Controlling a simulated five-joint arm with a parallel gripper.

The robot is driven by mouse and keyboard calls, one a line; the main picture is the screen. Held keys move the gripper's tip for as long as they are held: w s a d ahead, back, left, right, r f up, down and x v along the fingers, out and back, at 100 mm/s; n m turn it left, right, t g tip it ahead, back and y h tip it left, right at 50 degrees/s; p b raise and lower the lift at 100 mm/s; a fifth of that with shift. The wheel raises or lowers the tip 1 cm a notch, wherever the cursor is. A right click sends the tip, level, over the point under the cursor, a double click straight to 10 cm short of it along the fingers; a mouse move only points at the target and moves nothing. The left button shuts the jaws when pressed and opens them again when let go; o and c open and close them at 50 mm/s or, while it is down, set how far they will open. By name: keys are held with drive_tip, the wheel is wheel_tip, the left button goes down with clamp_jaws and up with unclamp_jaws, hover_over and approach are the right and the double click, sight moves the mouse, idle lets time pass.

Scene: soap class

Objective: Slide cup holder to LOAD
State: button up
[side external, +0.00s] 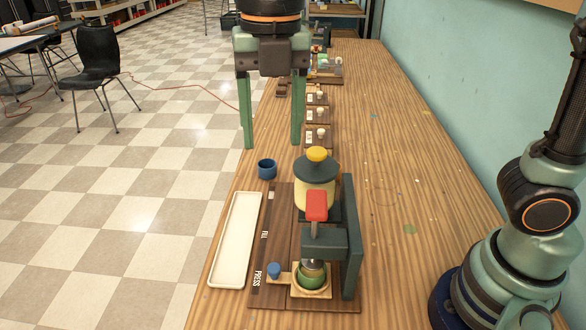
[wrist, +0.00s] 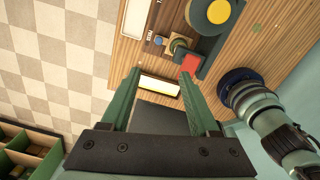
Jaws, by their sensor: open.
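The cup holder (side external: 325,293) is a pale wooden slider with a blue knob (side external: 273,270) on its left end. It sits beside the PRESS label (side external: 258,283), at the near end of the dark wooden board (side external: 282,230). A green cup (side external: 312,281) sits in it, under the press. The holder also shows small in the wrist view (wrist: 169,47). My gripper (side external: 272,143) is open and empty, high above the table and apart from the holder. Its two green fingers show in the wrist view (wrist: 160,72). A FILL label (side external: 264,235) lies farther back; I cannot read a LOAD label.
The press (side external: 352,240) has a red handle (side external: 316,205) standing over the holder. Behind it is a hopper with a yellow knob (side external: 317,154). A white tray (side external: 235,240) lies left of the board, and a blue cup (side external: 267,169) stands behind it. The table's right side is mostly clear.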

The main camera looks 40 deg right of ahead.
drive_tip(key=a+f+n, duration=0.1)
drive_tip(key=n, duration=0.1)
approach(274, 267)
wheel_tip(274, 267, down, 9)
drive_tip(key=shift+w+a+r, duration=0.1)
drive_tip(key=shift+w+r, duration=0.05)
drive_tip(key=shift+r, duration=0.05)
idle(0.4)
clamp_jaws()
drive_tip(key=shift+r, duration=0.1)
idle(1.2)
